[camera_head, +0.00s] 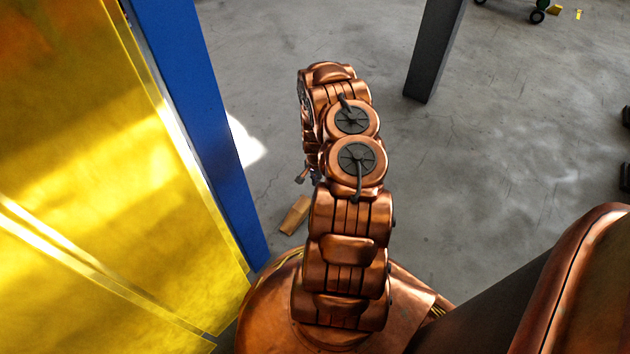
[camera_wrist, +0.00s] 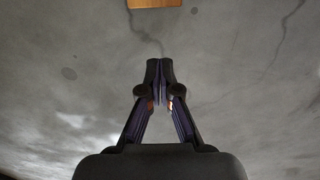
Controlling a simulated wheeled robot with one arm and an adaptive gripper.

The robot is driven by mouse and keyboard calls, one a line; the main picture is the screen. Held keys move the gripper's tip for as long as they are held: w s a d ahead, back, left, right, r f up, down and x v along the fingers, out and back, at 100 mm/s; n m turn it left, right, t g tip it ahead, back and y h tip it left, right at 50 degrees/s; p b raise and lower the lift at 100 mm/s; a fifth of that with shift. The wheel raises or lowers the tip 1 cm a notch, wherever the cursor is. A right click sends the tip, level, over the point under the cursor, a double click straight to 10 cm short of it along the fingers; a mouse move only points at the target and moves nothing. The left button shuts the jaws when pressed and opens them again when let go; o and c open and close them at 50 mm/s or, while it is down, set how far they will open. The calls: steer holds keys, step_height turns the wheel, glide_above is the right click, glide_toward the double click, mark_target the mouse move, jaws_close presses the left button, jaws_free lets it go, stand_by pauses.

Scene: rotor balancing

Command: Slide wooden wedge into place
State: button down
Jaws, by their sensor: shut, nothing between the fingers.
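A wooden wedge (camera_head: 295,215) lies on the grey concrete floor, just left of my copper arm in the head view. Its near end also shows at the top edge of the wrist view (camera_wrist: 154,3), cut off by the frame. My gripper (camera_wrist: 160,62) is shut with its fingertips together and nothing between them. In the wrist view the fingertips point toward the wedge, with a clear gap of bare floor between. In the head view the gripper is mostly hidden behind my arm; only a small part shows above the wedge.
A yellow panel (camera_head: 110,170) with a blue post (camera_head: 195,110) stands close on the left. A dark grey post (camera_head: 435,50) stands at the back. The floor between is open.

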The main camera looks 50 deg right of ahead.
mark_target(301, 209)
step_height(301, 209, down, 6)
steer(key=b, duration=0.2)
steer(key=shift+f+b, duration=0.15)
steer(key=shift+b, duration=0.15)
steer(key=shift+s+a, duration=0.15)
steer(key=shift+a, duration=1.85)
steer(key=shift+r, duration=0.2)
